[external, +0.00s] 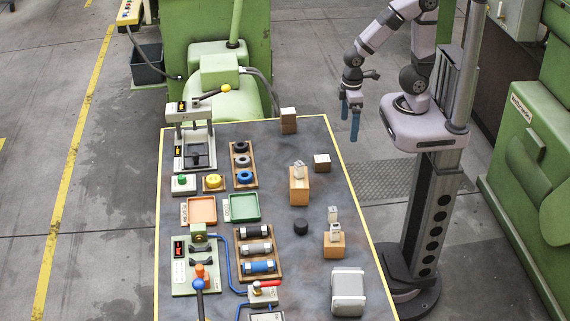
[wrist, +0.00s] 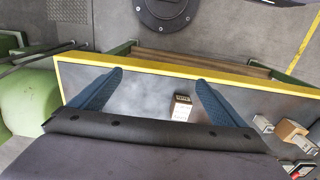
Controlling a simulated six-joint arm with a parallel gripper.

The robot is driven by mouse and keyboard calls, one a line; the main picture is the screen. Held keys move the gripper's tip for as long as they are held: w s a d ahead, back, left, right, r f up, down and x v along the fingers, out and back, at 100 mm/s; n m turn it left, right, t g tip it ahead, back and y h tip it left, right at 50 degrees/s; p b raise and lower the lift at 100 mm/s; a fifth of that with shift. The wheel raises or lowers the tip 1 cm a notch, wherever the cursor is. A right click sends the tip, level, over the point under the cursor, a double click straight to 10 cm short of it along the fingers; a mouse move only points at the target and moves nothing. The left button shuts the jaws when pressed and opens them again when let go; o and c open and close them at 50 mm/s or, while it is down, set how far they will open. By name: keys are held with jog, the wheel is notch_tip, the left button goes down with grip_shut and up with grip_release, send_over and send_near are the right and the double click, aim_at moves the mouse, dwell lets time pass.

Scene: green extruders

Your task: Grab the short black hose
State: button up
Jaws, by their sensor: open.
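A wooden rack (external: 275,273) on the table holds several short cylinders with metallic ends, lying crosswise. The one at its top looks black and is probably the short black hose (external: 257,231); a greyish one lies below it and a blue one lowest. My gripper (external: 350,125) is open and empty, with blue fingers pointing down. It is beyond the table's right edge, far up and right of the rack. In the wrist view my gripper (wrist: 159,76) shows its two fingers spread wide apart. I cannot make out the hose in that view.
Wooden blocks (external: 288,121), some with small parts on top, stand on the table's right half, with a black puck (external: 300,227) and a grey box (external: 348,291). Left are a press (external: 190,135), a ring rack (external: 251,178) and orange and green trays.

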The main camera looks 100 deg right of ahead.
jog(key=w+a+m+t+y+b, duration=0.1)
jog(key=w+a+m+y, duration=0.25)
jog(key=w+a, duration=0.45)
jog(key=w+a+r+m+t+y+b, duration=0.1)
jog(key=w+a+m+y, duration=0.3)
jog(key=w, duration=0.7)
jog(key=w+a+m+t+b, duration=0.2)
jog(key=w+a+m, duration=0.3)
jog(key=w, duration=0.5)
jog(key=m+g+y+b, duration=0.1)
jog(key=m+y+b, duration=0.4)
jog(key=m+b, duration=0.25)
send_near(253, 232)
jog(key=shift+w+d+f+b, duration=0.25)
jog(key=shift+d+b, duration=0.15)
jog(key=shift+b, duration=0.05)
jog(key=shift+s+a+g, duration=0.15)
jog(key=shift+a+g, duration=0.15)
jog(key=shift+p+x, duration=0.75)
jog(key=shift+x, duration=2.85)
jog(key=shift+d+f, duration=0.1)
jog(key=c, duration=1.2)
